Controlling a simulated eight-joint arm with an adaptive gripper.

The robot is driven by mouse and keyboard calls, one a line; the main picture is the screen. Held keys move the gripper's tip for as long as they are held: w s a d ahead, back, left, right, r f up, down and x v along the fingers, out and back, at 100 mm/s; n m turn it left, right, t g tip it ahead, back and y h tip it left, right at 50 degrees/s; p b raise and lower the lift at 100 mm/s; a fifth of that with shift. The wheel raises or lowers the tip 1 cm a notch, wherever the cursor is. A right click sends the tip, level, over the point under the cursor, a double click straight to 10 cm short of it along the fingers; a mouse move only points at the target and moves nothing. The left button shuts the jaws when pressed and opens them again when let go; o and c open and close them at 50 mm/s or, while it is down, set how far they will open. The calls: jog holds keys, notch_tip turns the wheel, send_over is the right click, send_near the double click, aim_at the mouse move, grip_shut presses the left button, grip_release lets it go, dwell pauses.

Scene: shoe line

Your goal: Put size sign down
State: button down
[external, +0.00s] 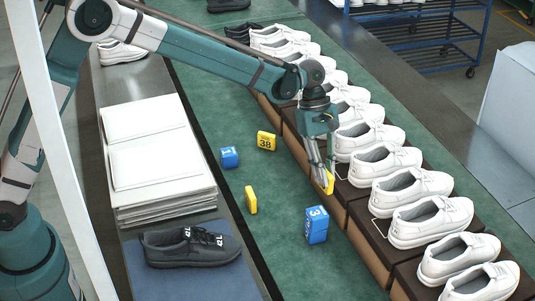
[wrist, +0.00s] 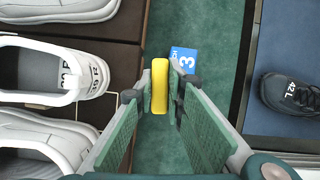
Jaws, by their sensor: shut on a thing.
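My gripper (external: 322,178) is shut on a yellow size sign (external: 329,182), held beside the edge of the brown boxes above the green surface. In the wrist view my gripper (wrist: 160,95) has the yellow sign (wrist: 160,86) between its fingertips, seen along a narrow side; its number is hidden. Whether its lower end touches the surface I cannot tell. Another yellow sign reading 38 (external: 266,141) stands on the green surface, and a third yellow sign (external: 251,200) stands nearer the camera, its number not readable.
A blue block marked 3 (external: 317,225) stands close by; it also shows in the wrist view (wrist: 185,60). A blue block marked 1 (external: 229,157) is farther left. White shoes (external: 391,164) line the brown boxes (external: 360,235). A dark shoe (external: 190,247) lies left. Green surface (external: 285,190) between is clear.

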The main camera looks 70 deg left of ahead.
jog(key=s+a+n+t, duration=0.1)
jog(key=s+a+n, duration=0.15)
jog(key=a, duration=2.75)
jog(key=shift+n, duration=0.35)
jog(key=shift+a+f+b+x, duration=0.1)
jog(key=shift+a+b+x, duration=0.15)
jog(key=shift+x, duration=1)
jog(key=shift+a+f+b+x, duration=0.15)
jog(key=shift+a+x, duration=0.1)
jog(key=shift+x, duration=1)
jog(key=shift+s, duration=0.15)
jog(key=shift+f+b, duration=0.6)
jog(key=shift+f, duration=2.5)
jog(key=shift+f+b, duration=0.35)
jog(key=shift+f, duration=1.5)
jog(key=shift+f, duration=0.2)
